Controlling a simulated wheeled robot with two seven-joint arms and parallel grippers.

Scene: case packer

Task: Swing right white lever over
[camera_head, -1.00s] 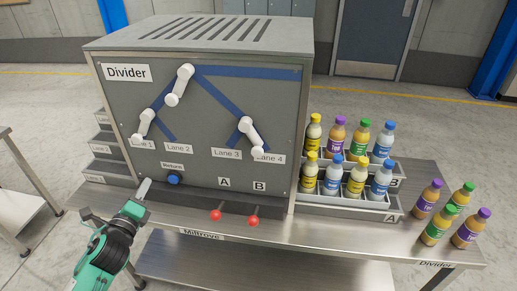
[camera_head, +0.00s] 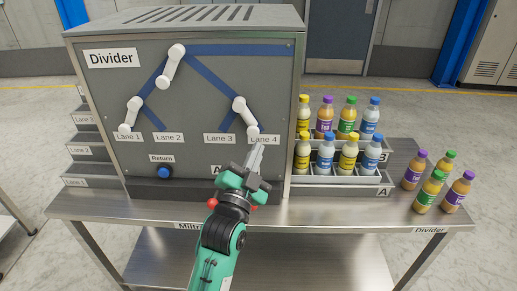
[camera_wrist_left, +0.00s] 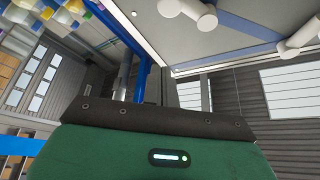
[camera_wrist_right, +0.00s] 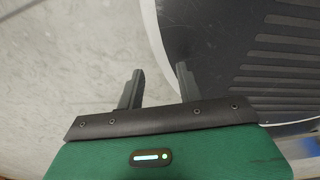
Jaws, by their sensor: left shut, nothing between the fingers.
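The right white lever (camera_head: 246,115) is on the front of the grey Divider panel (camera_head: 120,90). Its upper end is at the fork of the blue line and its lower end leans right, to the Lane 4 label. My left gripper (camera_head: 257,152) is shut and empty, its fingertips just below the lever's lower end. I cannot tell whether they touch. In the left wrist view two white levers show at the top, one at the right edge (camera_wrist_left: 300,36). My right gripper (camera_wrist_right: 158,85) is open and empty, away from the panel, in the right wrist view.
Two other white levers, upper (camera_head: 170,66) and left (camera_head: 132,114), are on the panel. A blue Return button (camera_head: 164,172) is below. Bottles stand in racks (camera_head: 345,180) and on the table (camera_head: 415,170) at right. My left arm covers part of the lower panel.

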